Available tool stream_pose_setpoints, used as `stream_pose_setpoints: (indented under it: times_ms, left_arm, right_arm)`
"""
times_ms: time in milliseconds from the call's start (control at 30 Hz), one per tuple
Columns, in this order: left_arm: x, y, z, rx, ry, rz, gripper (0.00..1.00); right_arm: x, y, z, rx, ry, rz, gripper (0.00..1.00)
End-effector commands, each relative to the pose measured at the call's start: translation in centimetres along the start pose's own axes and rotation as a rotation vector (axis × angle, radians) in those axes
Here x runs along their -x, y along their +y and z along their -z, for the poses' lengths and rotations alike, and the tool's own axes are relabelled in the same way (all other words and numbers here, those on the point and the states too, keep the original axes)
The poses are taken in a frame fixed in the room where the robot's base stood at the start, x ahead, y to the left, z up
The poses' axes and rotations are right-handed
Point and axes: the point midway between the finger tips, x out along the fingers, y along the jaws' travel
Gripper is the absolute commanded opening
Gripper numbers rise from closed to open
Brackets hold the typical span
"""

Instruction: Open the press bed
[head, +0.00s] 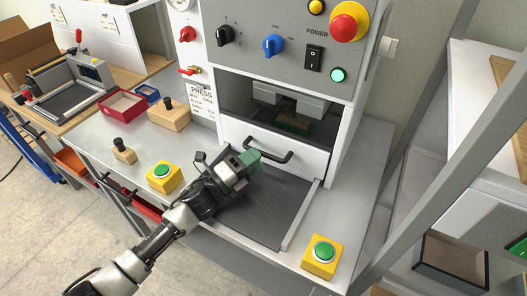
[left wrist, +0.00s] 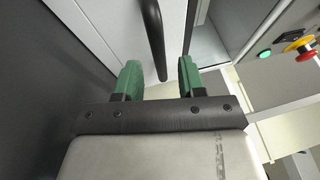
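The press (head: 203,75) stands at the back with a dark opening in it. Below the opening is a white front panel (head: 310,160) with a black bar handle (head: 290,157). The handle also shows in the left wrist view (left wrist: 154,38). A dark flat plate (head: 265,212) with pale side rails lies in front of the panel. My left gripper (head: 250,160), with green fingertips, is at the left end of the handle. In the left wrist view its fingers (left wrist: 158,78) are apart, with the handle's end between them, not clamped. My right gripper is out of view.
Yellow boxes with green buttons stand left (head: 164,177) and right (head: 323,256) of the plate. A wooden block with a knob (head: 169,115) and a red tray (head: 122,105) are at the left. A grey frame post (head: 425,150) rises at the right.

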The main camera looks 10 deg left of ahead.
Motion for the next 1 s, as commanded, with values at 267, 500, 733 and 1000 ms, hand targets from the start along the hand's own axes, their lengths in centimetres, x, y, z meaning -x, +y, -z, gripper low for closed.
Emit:
stream_pose_setpoints:
  times_ms: [267,500,733,1000]
  left_arm:
    - [-3.1,-0.1,0.0,0.002,0.000,0.001,0.40]
    - [-3.4,0.0,0.0,0.000,0.000,0.000,0.40]
    - [-3.4,-0.1,0.0,0.001,0.000,0.000,0.18]
    - [-3.3,0.0,0.0,0.001,0.000,0.000,0.00]
  right_arm:
    - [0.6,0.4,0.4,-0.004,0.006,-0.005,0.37]
    - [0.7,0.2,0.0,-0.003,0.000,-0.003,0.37]
    - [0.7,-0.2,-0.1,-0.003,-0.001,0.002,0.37]
    - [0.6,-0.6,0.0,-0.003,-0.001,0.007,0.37]
